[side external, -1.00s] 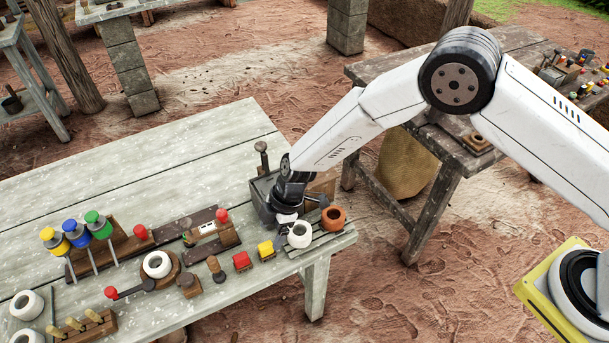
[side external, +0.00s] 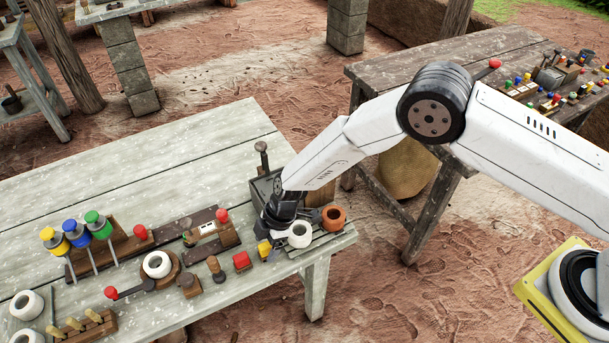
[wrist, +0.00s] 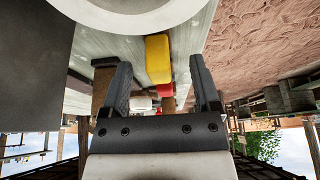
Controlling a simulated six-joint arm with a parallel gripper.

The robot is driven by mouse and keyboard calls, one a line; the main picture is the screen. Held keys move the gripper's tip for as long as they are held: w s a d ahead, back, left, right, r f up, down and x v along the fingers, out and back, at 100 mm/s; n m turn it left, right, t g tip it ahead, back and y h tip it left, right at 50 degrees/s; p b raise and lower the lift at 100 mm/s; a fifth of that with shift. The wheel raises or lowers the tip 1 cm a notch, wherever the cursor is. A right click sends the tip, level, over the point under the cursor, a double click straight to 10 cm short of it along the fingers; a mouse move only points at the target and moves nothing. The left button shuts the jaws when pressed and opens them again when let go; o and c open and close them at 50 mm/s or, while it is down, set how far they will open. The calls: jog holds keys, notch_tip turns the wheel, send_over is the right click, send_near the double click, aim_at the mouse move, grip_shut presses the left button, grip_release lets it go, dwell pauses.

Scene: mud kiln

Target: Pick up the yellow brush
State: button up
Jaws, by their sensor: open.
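The yellow brush (side external: 265,248) is a small yellow block near the front edge of the pale table, between a red block and a white pot. My gripper (side external: 268,232) is low over the table right at the brush and partly hides it in the side view. In the wrist view the yellow brush (wrist: 158,58) shows between the two fingertips of my open gripper (wrist: 159,65). A gap shows on each side of it, and whether the fingers reach around it I cannot tell.
The white pot (side external: 300,235) stands just right of my gripper, with an orange pot (side external: 334,218) beyond it. The red block (side external: 241,260) is close on the left. A dark box (side external: 262,185) stands behind. The table's back left is clear.

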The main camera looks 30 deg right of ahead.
jog(key=shift+x, duration=1.35)
grip_shut()
